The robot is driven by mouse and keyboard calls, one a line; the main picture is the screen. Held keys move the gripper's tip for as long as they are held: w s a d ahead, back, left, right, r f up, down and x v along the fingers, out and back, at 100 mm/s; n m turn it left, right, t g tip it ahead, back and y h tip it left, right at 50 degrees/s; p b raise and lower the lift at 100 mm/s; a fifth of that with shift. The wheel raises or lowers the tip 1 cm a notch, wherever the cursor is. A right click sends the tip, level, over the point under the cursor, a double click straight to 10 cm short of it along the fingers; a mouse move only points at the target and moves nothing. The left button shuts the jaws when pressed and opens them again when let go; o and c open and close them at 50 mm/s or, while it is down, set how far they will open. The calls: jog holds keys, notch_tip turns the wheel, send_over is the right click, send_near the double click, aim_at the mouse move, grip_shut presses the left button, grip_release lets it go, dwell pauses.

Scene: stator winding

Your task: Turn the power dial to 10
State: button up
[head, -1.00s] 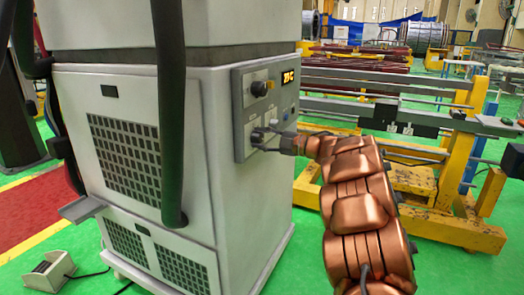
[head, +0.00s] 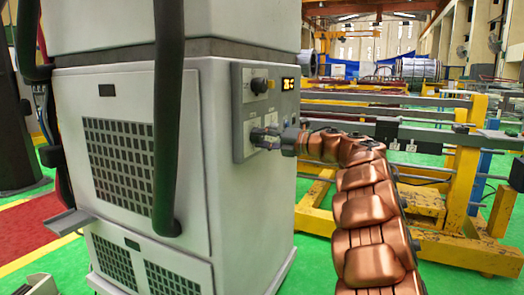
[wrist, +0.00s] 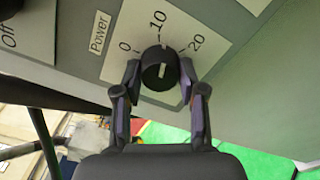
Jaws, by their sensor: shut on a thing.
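A pale mark on the knob's rim faces roughly toward the 10 side. My gripper (wrist: 158,74) has one finger on each side of the dial and is shut on it. In the head view my gripper (head: 264,137) is at the lower part of the machine's control panel (head: 244,103) and hides the dial there.
The panel is on a large grey-white machine (head: 225,190). A second black knob (head: 259,86) and a small lit orange display (head: 288,84) are above my gripper. Another label plate with "Off" (wrist: 15,28) shows at upper left. Yellow frames (head: 455,195) stand at right.

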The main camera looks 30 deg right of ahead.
jog(key=shift+d+n+b, duration=0.1)
jog(key=shift+n+b, duration=0.95)
jog(key=shift+n, duration=0.05)
jog(key=o, duration=1.1)
jog(key=shift+o, duration=0.2)
jog(key=v, duration=1.2)
jog(key=shift+f, duration=0.1)
